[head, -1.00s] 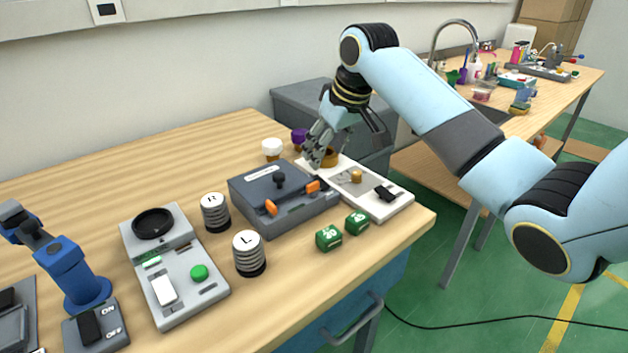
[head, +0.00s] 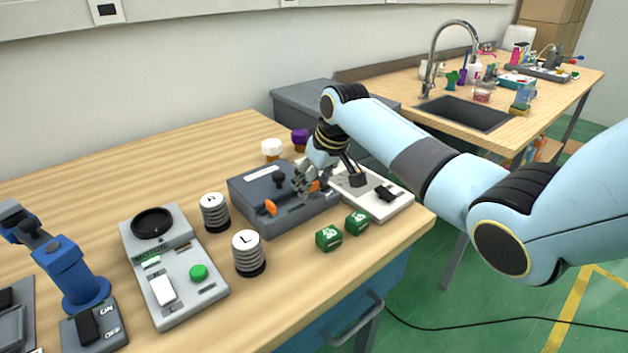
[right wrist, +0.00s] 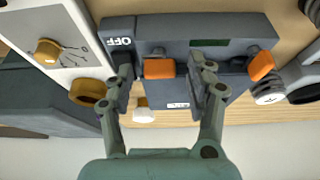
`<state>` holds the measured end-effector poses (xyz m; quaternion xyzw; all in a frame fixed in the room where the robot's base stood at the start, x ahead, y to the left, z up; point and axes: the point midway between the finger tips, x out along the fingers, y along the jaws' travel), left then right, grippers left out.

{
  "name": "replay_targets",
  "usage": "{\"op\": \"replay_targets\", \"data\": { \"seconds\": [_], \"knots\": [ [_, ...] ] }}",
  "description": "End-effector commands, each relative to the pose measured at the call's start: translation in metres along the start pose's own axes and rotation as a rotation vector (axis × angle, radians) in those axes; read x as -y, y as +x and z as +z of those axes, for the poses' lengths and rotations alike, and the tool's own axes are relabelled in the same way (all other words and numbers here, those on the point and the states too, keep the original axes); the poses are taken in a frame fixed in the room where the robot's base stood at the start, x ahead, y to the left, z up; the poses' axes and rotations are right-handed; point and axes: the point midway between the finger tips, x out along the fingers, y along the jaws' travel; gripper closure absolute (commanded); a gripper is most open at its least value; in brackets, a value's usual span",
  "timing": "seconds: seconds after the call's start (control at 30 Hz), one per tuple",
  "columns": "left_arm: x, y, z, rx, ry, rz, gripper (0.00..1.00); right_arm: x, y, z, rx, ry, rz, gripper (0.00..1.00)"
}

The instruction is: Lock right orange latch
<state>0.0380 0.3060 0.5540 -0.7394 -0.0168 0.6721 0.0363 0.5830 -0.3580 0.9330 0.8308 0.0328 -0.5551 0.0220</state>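The dark grey box (head: 258,200) carries two orange latches and a black knob (head: 279,178). The right orange latch (head: 315,186) is partly hidden by my right gripper (head: 308,182) in the head view. In the right wrist view, that latch (right wrist: 158,68) lies between the spread fingers of the right gripper (right wrist: 162,68), with gaps on both sides. The gripper is open, low over the box. The left orange latch (head: 269,207) is free of the gripper; it also shows in the right wrist view (right wrist: 262,65). My left gripper is not in view.
A white panel (head: 400,207) with a black switch stands right of the box. Two green blocks (head: 329,237) lie in front. Spring cylinders marked R (head: 214,212) and L (head: 249,253) stand left. White (head: 271,149) and purple (head: 299,138) capped items stand behind.

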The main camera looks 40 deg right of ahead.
Motion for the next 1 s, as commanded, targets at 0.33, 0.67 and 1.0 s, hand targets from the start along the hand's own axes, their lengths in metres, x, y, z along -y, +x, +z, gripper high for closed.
{"op": "replay_targets", "data": {
  "seconds": [0.33,0.67,1.0],
  "knots": [
    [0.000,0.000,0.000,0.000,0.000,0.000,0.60,0.000,0.000,0.000,0.000,0.000,0.000,0.91],
    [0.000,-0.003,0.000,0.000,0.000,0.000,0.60,-0.001,-0.001,0.000,0.001,-0.027,-0.011,0.99],
    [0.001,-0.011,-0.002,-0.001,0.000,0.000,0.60,-0.002,-0.002,-0.001,0.000,-0.215,-0.090,0.99]
  ]
}}
